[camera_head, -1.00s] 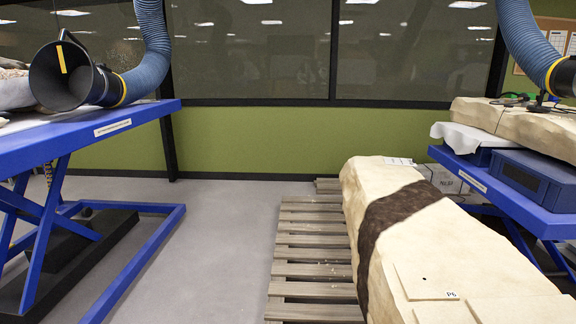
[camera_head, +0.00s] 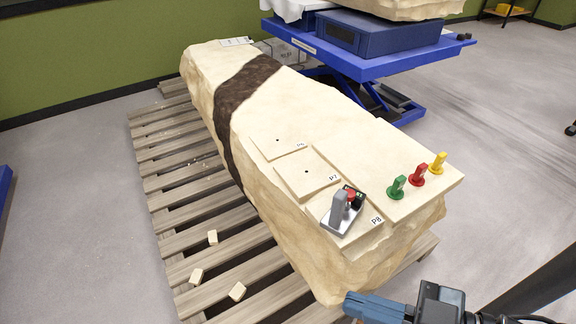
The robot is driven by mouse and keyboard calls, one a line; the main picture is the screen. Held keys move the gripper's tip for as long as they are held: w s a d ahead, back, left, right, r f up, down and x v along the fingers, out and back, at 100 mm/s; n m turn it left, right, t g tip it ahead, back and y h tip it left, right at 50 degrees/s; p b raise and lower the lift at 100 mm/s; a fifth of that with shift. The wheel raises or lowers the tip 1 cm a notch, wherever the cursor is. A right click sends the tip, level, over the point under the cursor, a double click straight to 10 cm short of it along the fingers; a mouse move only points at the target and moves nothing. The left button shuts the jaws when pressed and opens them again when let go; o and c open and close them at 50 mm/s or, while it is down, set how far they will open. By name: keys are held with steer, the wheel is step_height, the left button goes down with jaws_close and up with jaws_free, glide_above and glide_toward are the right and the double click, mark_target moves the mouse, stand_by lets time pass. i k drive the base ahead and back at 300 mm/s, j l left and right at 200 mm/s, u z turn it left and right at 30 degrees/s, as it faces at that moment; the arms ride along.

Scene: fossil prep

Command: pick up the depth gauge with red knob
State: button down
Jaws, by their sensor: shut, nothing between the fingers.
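The depth gauge with the red knob (camera_head: 337,213) stands on the flat pale plate marked P8 (camera_head: 358,232), near the front end of the long plaster-like block. It has a light base, an upright grey post and a small red knob beside a black part. My gripper (camera_head: 350,303) shows at the bottom edge, to the right of centre, nearer to me than the gauge and apart from it. Its fingers look shut and empty.
The block (camera_head: 320,100) lies on a wooden pallet (camera_head: 170,193) with small loose chips on its slats. Green (camera_head: 396,188), red (camera_head: 418,175) and yellow (camera_head: 437,164) knobbed pieces stand right of the gauge. A blue lift table (camera_head: 390,65) stands behind.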

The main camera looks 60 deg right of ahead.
mark_target(338, 220)
steer(key=l+z, duration=0.15)
steer(key=z, duration=0.9)
steer(key=k+j, duration=0.1)
steer(key=k, duration=0.25)
steer(key=k+j, duration=0.15)
steer(key=k, duration=0.2)
steer(key=k+z, duration=0.1)
steer(key=z, duration=0.95)
